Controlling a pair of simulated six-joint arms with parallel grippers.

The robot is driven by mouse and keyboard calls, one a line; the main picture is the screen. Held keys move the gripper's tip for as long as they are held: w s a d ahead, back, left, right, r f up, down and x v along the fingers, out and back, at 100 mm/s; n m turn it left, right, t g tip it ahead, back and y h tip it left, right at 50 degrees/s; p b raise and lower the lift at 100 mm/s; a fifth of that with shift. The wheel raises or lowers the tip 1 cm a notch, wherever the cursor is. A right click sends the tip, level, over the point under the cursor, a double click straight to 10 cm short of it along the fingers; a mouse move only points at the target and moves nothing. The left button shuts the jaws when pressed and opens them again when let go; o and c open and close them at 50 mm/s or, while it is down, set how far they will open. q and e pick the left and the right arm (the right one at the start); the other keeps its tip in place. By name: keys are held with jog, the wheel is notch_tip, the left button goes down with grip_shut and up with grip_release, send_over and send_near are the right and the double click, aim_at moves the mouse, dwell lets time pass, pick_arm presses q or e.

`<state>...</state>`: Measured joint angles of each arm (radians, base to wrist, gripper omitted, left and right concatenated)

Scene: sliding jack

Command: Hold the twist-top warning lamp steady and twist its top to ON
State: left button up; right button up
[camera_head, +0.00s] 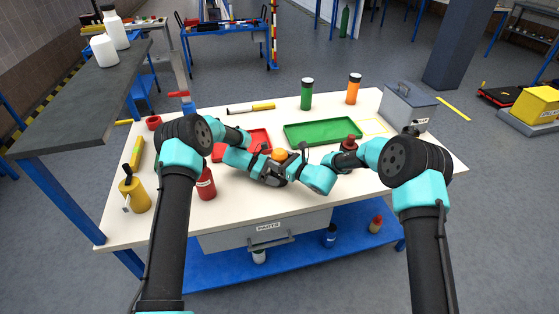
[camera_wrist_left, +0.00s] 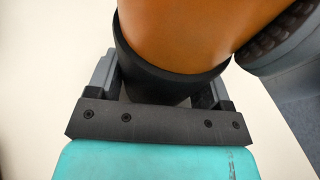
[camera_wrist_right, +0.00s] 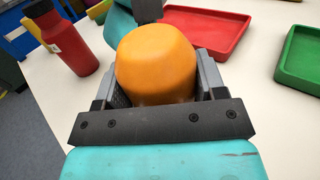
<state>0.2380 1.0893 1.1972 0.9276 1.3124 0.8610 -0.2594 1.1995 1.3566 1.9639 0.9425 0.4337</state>
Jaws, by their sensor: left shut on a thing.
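The warning lamp (camera_head: 280,155) has an orange domed top and stands at the middle of the white table, between my two grippers. In the left wrist view its orange top (camera_wrist_left: 185,30) flares above a black base (camera_wrist_left: 155,75). My left gripper (camera_wrist_left: 162,92) is shut on the black base. My right gripper (camera_wrist_right: 160,85) has its fingers on either side of the orange top (camera_wrist_right: 155,62), with the top between them; it looks open around it. The lamp's lower part is hidden in the right wrist view.
A red tray (camera_head: 258,134) lies behind the lamp and a green tray (camera_head: 325,125) to its right. A grey box (camera_head: 408,106) is at the back right.

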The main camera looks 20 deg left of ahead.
jog(key=c, duration=0.4)
jog(key=shift+o, duration=0.2)
jog(key=shift+n+g+y, duration=0.3)
jog(key=shift+n+g, duration=0.1)
jog(key=shift+g, duration=0.2)
jog(key=n+g, duration=0.2)
jog(key=g, duration=0.2)
jog(key=n+g, duration=0.3)
jog(key=g, duration=0.1)
jog(key=shift+a+n+g+y, duration=0.1)
jog(key=shift+n+g+y, duration=0.2)
jog(key=shift+g, duration=0.1)
jog(key=shift+w+r+n+g+h, duration=0.1)
jog(key=shift+n+g+h, duration=0.6)
jog(key=shift+n+g, duration=0.7)
jog(key=shift+n+g+h, duration=0.7)
jog(key=shift+n+g, duration=0.2)
jog(key=shift+g, duration=1)
jog(key=shift+n+g+h, duration=0.5)
jog(key=shift+n+g, duration=0.1)
jog(key=shift+g, duration=0.2)
jog(key=o, duration=0.9)
jog(key=shift+o, duration=0.2)
